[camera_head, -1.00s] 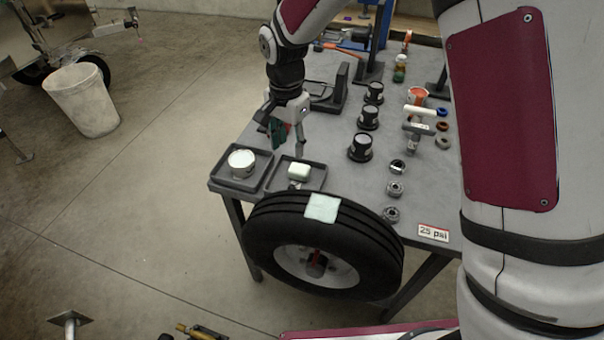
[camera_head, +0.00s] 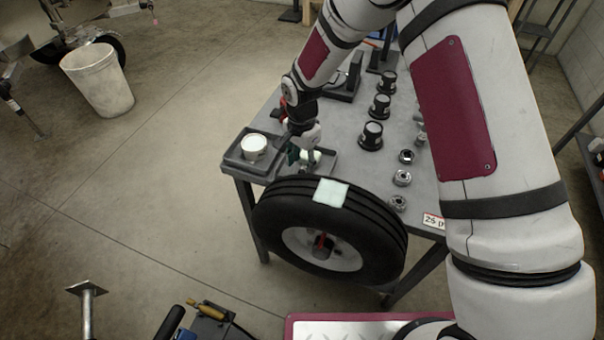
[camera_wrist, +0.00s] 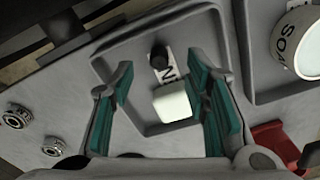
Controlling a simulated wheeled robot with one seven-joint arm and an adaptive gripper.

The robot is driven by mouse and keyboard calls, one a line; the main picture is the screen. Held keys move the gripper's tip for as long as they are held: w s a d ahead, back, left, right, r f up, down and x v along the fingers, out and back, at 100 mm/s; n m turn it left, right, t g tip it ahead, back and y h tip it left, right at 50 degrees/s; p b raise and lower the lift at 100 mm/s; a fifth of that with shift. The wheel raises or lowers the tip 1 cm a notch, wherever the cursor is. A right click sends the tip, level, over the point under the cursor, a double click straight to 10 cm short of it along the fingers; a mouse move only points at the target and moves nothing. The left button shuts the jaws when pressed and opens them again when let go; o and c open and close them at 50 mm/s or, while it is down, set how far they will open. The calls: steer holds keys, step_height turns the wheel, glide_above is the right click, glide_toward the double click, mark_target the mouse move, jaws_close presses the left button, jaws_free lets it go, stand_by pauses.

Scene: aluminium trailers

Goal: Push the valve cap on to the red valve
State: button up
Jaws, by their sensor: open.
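My gripper (camera_head: 303,157) is open and empty, low over the right-hand tray on the table's near corner. In the wrist view its teal fingers (camera_wrist: 160,80) stand apart over this tray (camera_wrist: 112,62). A small black cylinder (camera_wrist: 160,57), which looks like the valve cap, lies in the tray just beyond the fingertips, on or beside a lettered label. A pale block (camera_wrist: 172,103) sits between the fingers, below them. In the head view my gripper hides the cap. A red valve (camera_head: 322,240) shows at the hub of the upright wheel (camera_head: 275,216) in front of the table.
A white labelled tub (camera_head: 254,147) stands in the neighbouring tray (camera_head: 234,163); the tub also shows in the wrist view (camera_wrist: 290,52). Black-capped cylinders (camera_head: 371,136) and metal rings (camera_head: 402,178) stand right of my gripper.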

steer(key=shift+f, duration=1.5)
steer(key=c, duration=0.8)
